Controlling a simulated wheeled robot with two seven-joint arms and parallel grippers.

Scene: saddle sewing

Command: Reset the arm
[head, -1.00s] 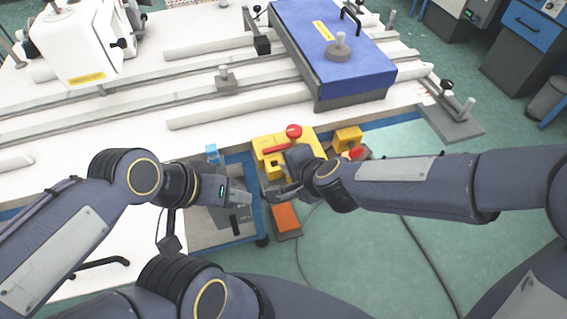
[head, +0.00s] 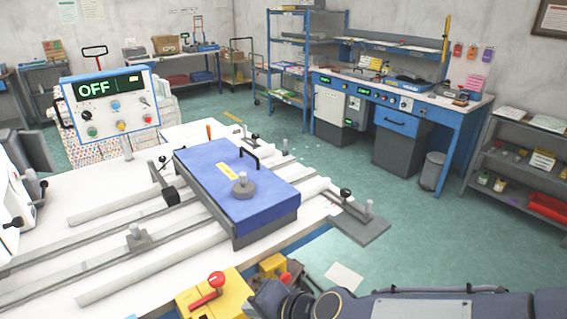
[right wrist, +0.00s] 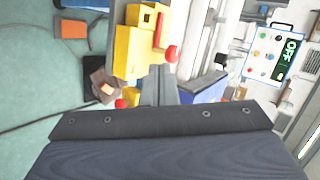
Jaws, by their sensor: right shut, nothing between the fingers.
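My right arm (head: 420,303) comes in low from the right in the head view, with its wrist beside the yellow switch boxes; its fingertips are not clear there. In the right wrist view my right gripper (right wrist: 158,85) is shut with nothing between its fingers. The yellow box with a red lever (head: 212,296) stands at the table's front edge; it shows also in the right wrist view (right wrist: 128,52), close to the fingers. My left arm is in neither view.
A blue clamp block (head: 235,180) sits across rails on the white table (head: 60,280). A control panel (head: 110,100) reading OFF stands at the back left. Shelves (head: 300,60) and a blue workbench (head: 455,130) line the back. Green floor (head: 400,230) is open at right.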

